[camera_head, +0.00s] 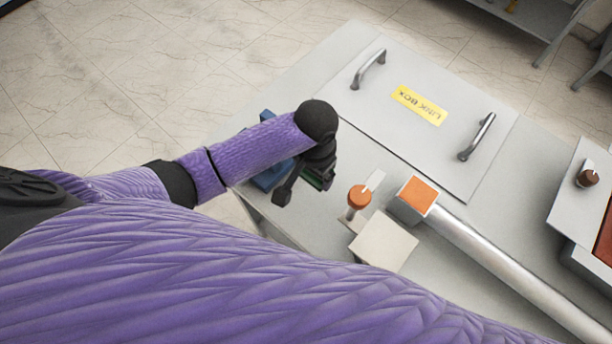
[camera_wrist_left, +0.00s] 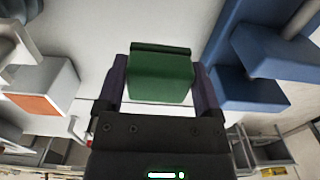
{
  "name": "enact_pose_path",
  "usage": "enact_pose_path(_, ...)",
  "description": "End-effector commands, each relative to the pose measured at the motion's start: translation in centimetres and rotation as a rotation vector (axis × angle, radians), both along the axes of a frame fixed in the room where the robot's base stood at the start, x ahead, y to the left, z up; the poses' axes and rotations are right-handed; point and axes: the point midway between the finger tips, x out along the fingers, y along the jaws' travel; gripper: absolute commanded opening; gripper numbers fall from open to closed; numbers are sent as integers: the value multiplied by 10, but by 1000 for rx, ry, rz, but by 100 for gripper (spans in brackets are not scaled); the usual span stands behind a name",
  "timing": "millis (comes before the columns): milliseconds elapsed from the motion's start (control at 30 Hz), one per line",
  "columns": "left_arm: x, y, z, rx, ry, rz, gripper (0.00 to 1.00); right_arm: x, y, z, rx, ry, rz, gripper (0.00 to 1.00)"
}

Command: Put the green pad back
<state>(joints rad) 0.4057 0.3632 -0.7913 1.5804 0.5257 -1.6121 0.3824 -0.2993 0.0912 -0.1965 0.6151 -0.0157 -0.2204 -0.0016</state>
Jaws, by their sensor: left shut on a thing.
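The green pad (camera_wrist_left: 161,75) is a dark green block held between the two fingers of my left gripper (camera_wrist_left: 160,88) in the left wrist view. The gripper is shut on it. In the head view my left gripper (camera_head: 305,188) is over the near left part of the grey table, and only a small bit of the green pad (camera_head: 318,180) shows beneath it. A blue block-like fixture (camera_wrist_left: 255,60) is right beside the gripper in the left wrist view; it also shows partly behind my arm in the head view (camera_head: 268,178). My right gripper is not in view.
A grey panel labelled LINK BOX (camera_head: 420,104) with two handles lies on the table's far side. An orange knob (camera_head: 359,196), a pale square plate (camera_head: 383,241) and an orange-ended metal tube (camera_head: 418,194) are right of the gripper. A box with a brown knob (camera_head: 587,178) stands far right.

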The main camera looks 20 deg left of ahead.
Motion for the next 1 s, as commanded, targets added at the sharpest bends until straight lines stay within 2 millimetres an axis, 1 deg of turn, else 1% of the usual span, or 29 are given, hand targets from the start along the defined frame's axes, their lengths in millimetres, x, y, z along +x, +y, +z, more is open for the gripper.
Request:
enact_pose_path(33,-1,0,-16,1,3,0,37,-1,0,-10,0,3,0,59)
enact_pose_path(167,0,1,-34,2,2,1,37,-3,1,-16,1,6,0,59)
enact_pose_path(333,0,0,-65,2,2,1,37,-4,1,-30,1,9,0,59)
enact_pose_path(367,0,1,-68,1,1,2,37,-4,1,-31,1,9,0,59)
enact_pose_path(567,0,0,-65,1,-1,1,37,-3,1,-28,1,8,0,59)
enact_pose_path(667,0,0,-68,1,0,2,37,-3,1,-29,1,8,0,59)
enact_pose_path(700,0,1,-68,1,-1,1,89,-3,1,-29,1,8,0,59)
enact_pose_path(733,0,1,-68,1,-1,1,95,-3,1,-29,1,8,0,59)
enact_pose_path(767,0,0,-67,1,-1,2,100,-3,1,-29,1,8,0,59)
enact_pose_path(1000,0,1,-65,2,-2,2,100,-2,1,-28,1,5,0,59)
